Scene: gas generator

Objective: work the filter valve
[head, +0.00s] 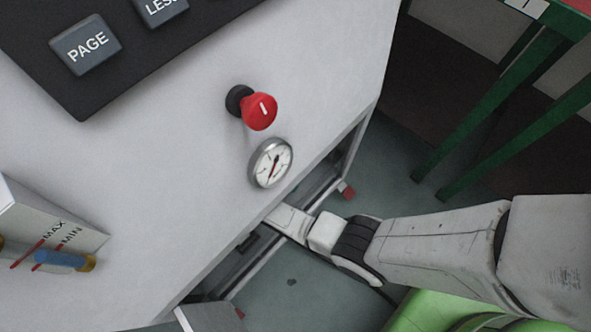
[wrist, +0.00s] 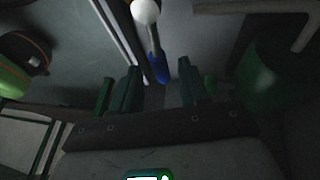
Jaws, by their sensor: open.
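In the wrist view, a lever with a pale shaft, a white rounded end and a blue end (wrist: 160,68) points down from the top; it looks like the filter valve's handle, but I cannot tell for certain. My gripper (wrist: 158,88) is open, with one dark green finger on each side of the blue end. The blue end lies between or just beyond the fingertips; I cannot tell whether they touch. In the head view my arm reaches from the right into the low opening under the white panel, which hides the gripper and the lever.
The white panel (head: 150,170) carries a red knob (head: 259,112) and a round gauge (head: 270,163) above the opening. A metal frame (head: 262,265) borders the opening around my arm. A green table (head: 520,100) stands at the upper right, with bare floor (head: 395,150) beside it.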

